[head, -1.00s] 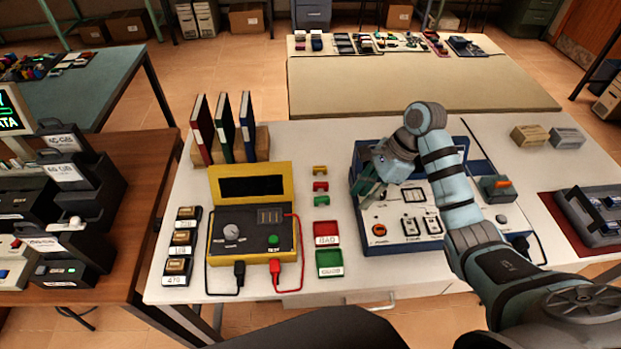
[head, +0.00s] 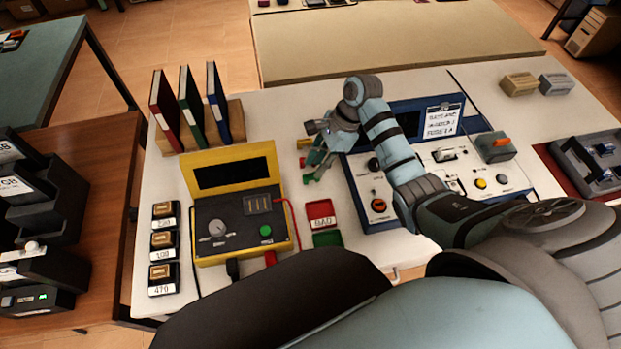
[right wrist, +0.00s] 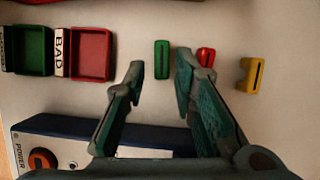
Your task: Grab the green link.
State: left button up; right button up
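The green link (head: 308,179) lies on the white table left of the blue-framed panel, nearest me in a short row with a red link (head: 303,161) and a yellow link (head: 305,143). My right gripper (head: 314,165) hangs at this row and partly covers it. In the right wrist view the right gripper (right wrist: 160,75) is open and empty. The green link (right wrist: 162,59) shows upright in the picture, in the gap between the fingertips and just ahead of them. The red link (right wrist: 205,57) is partly behind the right finger. My left gripper is out of view.
A red tray marked BAD (head: 319,208) and a green tray (head: 327,239) sit just nearer me. A yellow-cased tester (head: 240,237) stands left, the blue-framed panel (head: 365,215) right. Binders (head: 190,108) stand behind the tester. White tabletop is bare around the links.

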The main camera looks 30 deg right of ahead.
jog(key=x, duration=0.1)
jog(key=b+x, duration=0.1)
jog(key=x, duration=0.2)
jog(key=shift+w+d+f, duration=0.15)
jog(key=shift+f, duration=0.25)
grip_shut()
jog(key=shift+r, duration=0.1)
notch_tip(320, 180, up, 14)
jog(key=p, duration=0.5)
notch_tip(320, 180, up, 6)
jog(key=p, duration=0.6)
send_over(312, 175)
jog(key=shift+d+r, duration=0.1)
jog(key=shift+d, duration=0.05)
